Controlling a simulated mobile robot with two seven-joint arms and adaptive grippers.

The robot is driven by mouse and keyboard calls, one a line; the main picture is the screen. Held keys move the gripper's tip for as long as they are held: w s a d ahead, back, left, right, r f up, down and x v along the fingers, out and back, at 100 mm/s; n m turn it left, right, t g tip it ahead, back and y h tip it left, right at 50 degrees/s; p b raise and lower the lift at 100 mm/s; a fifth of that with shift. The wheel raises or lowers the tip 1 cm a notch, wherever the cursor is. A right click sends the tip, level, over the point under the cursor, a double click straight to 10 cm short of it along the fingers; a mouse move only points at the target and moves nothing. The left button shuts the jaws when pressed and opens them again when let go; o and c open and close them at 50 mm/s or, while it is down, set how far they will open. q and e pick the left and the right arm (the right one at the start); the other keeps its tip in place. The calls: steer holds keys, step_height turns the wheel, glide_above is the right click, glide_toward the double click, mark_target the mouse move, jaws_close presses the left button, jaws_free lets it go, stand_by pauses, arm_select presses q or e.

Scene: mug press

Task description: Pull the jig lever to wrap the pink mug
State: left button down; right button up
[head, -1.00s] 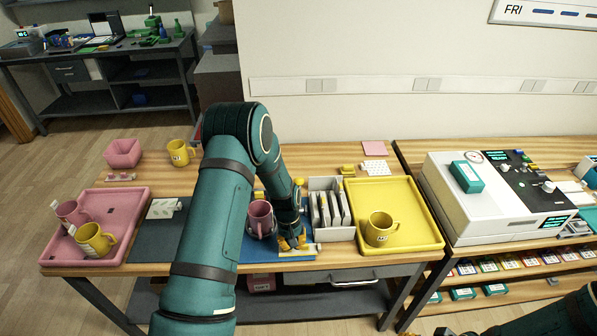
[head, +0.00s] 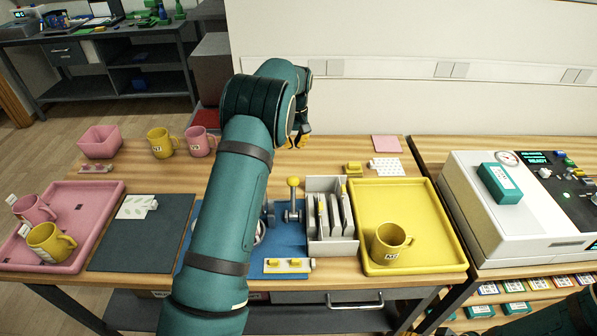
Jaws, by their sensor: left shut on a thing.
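The jig stands on a blue mat (head: 290,240), partly behind my left arm. Its upright lever (head: 293,198) has a yellow knob. The jig's middle is hidden, so I cannot see whether a pink mug is in it. One pink mug (head: 200,141) stands at the back left of the table. Another pink mug (head: 34,208) is in the pink tray (head: 97,220). My left gripper (head: 298,143) is near the table's back edge, above and apart from the knob in the picture. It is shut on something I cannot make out. My right gripper is not in view.
Yellow mugs stand at the back left (head: 161,142), in the pink tray (head: 48,241) and in the yellow tray (head: 391,243). A divided white rack (head: 345,240) adjoins the jig's right side. A white strip with yellow pieces (head: 289,265) lies in front. A white machine (head: 500,215) stands right.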

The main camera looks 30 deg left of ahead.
mark_target(293, 196)
arm_select(q)
steer(key=f, duration=0.3)
steer(key=f+b, duration=0.1)
steer(key=f, duration=0.6)
steer(key=shift+s+a+f, duration=0.1)
steer(key=shift+s, duration=0.3)
steer(key=s+d+r, duration=0.1)
steer(key=s+d, duration=0.1)
steer(key=shift+s+d+r, duration=0.15)
steer(key=shift+s+r, duration=0.15)
steer(key=shift+r, duration=0.05)
steer(key=shift+d, duration=0.1)
